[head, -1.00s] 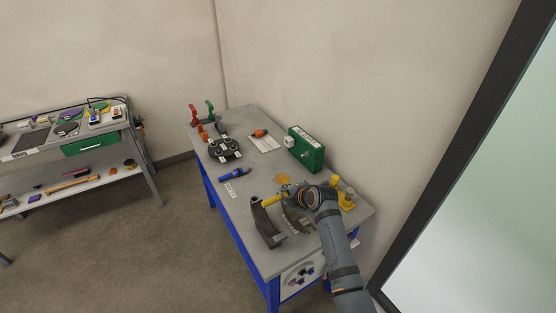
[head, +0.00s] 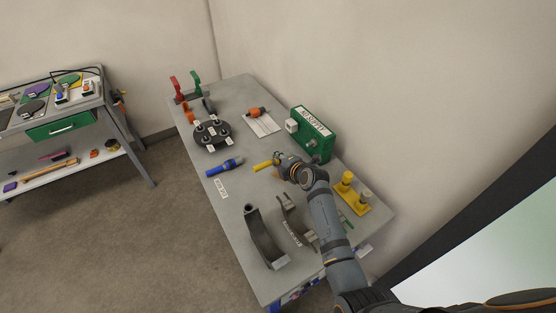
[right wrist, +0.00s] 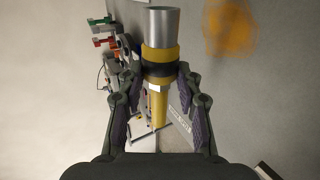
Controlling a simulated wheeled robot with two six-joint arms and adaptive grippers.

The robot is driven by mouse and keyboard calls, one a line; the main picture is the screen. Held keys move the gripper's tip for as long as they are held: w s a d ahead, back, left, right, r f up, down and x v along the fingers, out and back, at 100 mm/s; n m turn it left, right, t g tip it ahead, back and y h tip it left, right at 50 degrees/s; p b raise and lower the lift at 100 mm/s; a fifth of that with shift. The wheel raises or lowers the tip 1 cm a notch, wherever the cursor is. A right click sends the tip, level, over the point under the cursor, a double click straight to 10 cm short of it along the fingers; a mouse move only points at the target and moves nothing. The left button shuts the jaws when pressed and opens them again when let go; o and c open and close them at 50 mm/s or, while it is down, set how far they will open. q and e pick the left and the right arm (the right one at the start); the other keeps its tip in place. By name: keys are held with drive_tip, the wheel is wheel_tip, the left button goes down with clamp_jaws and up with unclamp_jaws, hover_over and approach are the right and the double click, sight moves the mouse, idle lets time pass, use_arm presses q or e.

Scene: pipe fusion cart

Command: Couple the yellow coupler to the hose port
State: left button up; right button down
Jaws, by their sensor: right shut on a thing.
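My right gripper (head: 276,160) is shut on the yellow coupler (head: 262,166) and holds it over the middle of the workbench. In the right wrist view the coupler (right wrist: 160,63) is between the two fingers (right wrist: 158,105). It has a silver metal end, a yellow body with a black band, and a thinner yellow length beyond. I cannot tell for sure which fitting is the hose port. A panel with small coloured fittings (head: 288,297) shows at the bench's near end, partly cut off by the frame. My left gripper is not in view.
A green box (head: 313,134) stands behind the gripper. A blue coupler (head: 225,166) lies to its left. Curved grey cradles (head: 265,238) stand nearer, and a yellow stand with posts (head: 348,192) is at right. A dark round fixture (head: 212,134) sits farther left.

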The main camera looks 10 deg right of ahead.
drive_tip(key=shift+w+d+f, duration=0.1)
drive_tip(key=shift+w+d, duration=0.1)
drive_tip(key=shift+d, duration=0.05)
drive_tip(key=d, duration=0.1)
drive_tip(key=w+d+b, duration=0.1)
drive_tip(key=d+b, duration=0.1)
drive_tip(key=shift+w+d+f, duration=0.15)
drive_tip(key=shift+w+f, duration=0.05)
drive_tip(key=shift+w, duration=0.15)
drive_tip(key=shift+w+d, duration=0.1)
drive_tip(key=shift+d, duration=0.25)
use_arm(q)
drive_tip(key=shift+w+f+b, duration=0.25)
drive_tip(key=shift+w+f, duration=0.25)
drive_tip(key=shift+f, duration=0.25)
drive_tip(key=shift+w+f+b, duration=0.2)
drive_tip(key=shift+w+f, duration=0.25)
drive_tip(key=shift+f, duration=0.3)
use_arm(e)
drive_tip(key=shift+w+d+r, duration=0.15)
drive_tip(key=shift+w+d, duration=0.15)
drive_tip(key=shift+d, duration=0.25)
use_arm(q)
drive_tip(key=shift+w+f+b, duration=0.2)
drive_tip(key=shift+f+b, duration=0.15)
drive_tip(key=shift+b, duration=0.05)
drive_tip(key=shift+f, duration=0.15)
use_arm(e)
drive_tip(key=shift+d, duration=0.2)
